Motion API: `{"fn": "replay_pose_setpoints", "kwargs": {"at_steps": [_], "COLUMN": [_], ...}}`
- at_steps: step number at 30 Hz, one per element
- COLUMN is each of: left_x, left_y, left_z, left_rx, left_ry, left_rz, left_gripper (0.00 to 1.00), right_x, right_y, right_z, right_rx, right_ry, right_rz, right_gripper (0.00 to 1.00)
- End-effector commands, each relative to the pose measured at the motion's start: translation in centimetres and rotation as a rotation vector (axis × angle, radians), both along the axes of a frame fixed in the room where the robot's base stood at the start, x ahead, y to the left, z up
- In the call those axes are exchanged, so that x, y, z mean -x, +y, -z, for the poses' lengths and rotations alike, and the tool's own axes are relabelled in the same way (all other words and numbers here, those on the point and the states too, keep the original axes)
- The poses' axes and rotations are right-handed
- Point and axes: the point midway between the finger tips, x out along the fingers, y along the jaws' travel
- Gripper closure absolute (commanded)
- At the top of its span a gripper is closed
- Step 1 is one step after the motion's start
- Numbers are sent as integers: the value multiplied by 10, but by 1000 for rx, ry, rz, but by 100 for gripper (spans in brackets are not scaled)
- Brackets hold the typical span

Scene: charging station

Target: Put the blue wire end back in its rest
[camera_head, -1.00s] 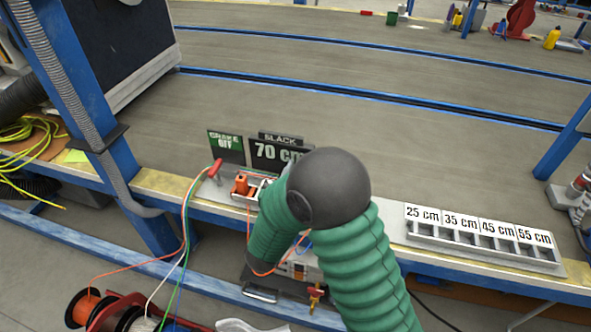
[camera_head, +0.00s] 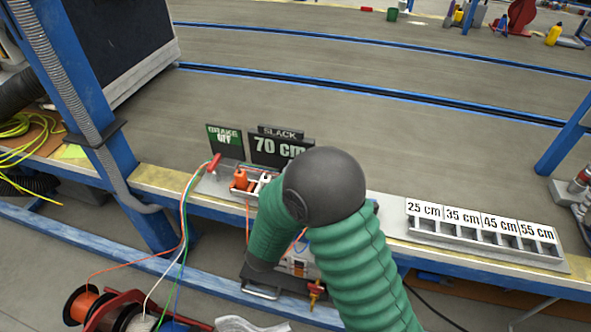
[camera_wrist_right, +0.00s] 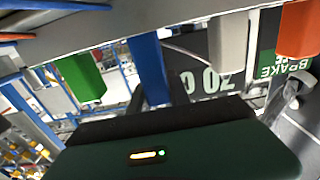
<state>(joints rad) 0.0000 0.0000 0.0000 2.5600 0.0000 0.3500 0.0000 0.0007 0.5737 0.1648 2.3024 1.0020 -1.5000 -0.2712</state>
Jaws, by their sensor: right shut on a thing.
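My right arm, in a green sleeve with a dark elbow, covers much of the rest (camera_head: 226,185) in the head view and hides its own gripper. In the right wrist view, which looks upside down, my right gripper (camera_wrist_right: 160,88) shows as dark fingers. They are at a blue piece (camera_wrist_right: 147,58), which I take for the blue wire end, shut on it. It is between the green wire end (camera_wrist_right: 81,76) and the white wire end (camera_wrist_right: 229,42). The orange wire end (camera_wrist_right: 299,30) is at the right. Whether the blue end is seated is unclear. My left gripper is out of view.
A black sign (camera_head: 275,149) reads slack 70 cm and a green sign (camera_head: 225,140) reads brake off. A red lever (camera_head: 215,162) stands left of the rest. A labelled slotted tray (camera_head: 480,240) lies right. Wire spools (camera_head: 90,305) sit below.

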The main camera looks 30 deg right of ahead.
Motion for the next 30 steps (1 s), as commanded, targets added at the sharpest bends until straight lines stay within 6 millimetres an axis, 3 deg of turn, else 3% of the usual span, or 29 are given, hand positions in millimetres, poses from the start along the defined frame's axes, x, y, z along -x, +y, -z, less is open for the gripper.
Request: {"fn": "replay_pose_setpoints", "kwargs": {"at_steps": [23,24,29,30], "left_x": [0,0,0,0], "left_y": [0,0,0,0], "left_z": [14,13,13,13], "left_rx": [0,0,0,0], "left_ry": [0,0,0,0], "left_rz": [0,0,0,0], "left_gripper": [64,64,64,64], "right_x": [0,0,0,0], "right_y": [0,0,0,0], "right_z": [21,19,19,19], "right_rx": [0,0,0,0], "right_ry": [0,0,0,0], "right_rz": [-1,0,0,0], "right_gripper": [100,73,52,52]}}
